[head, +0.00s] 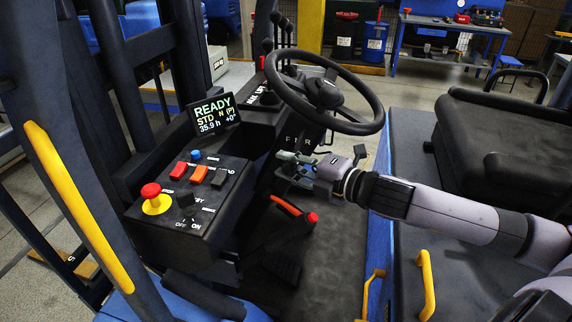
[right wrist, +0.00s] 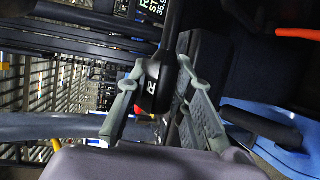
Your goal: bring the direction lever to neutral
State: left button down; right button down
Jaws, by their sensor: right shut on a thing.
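My right gripper (head: 291,158) reaches in from the right, just below the steering wheel (head: 345,112), at the column near the letters F and R. In the right wrist view the gripper (right wrist: 160,66) has its two fingers on either side of a black lever knob (right wrist: 158,86) with a pale letter on it, shut on it. I take this as the direction lever; in the head view the fingers mostly hide it. My left gripper is not in view.
The console (head: 190,200) holds a red stop button (head: 152,191) on yellow, a key switch (head: 187,205) and several rocker switches. A red-handled lever (head: 288,206) stands below my gripper. The seat (head: 505,130) is at the right. Dark hydraulic levers (head: 283,32) stand behind the wheel.

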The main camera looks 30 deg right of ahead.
jog(key=shift+r, duration=0.1)
jog(key=c, duration=1.4)
grip_release()
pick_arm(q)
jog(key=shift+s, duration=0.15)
pick_arm(e)
jog(key=shift+o, duration=0.2)
jog(key=shift+v, duration=0.75)
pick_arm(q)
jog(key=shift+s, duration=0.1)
pick_arm(e)
jog(key=shift+v, duration=2.95)
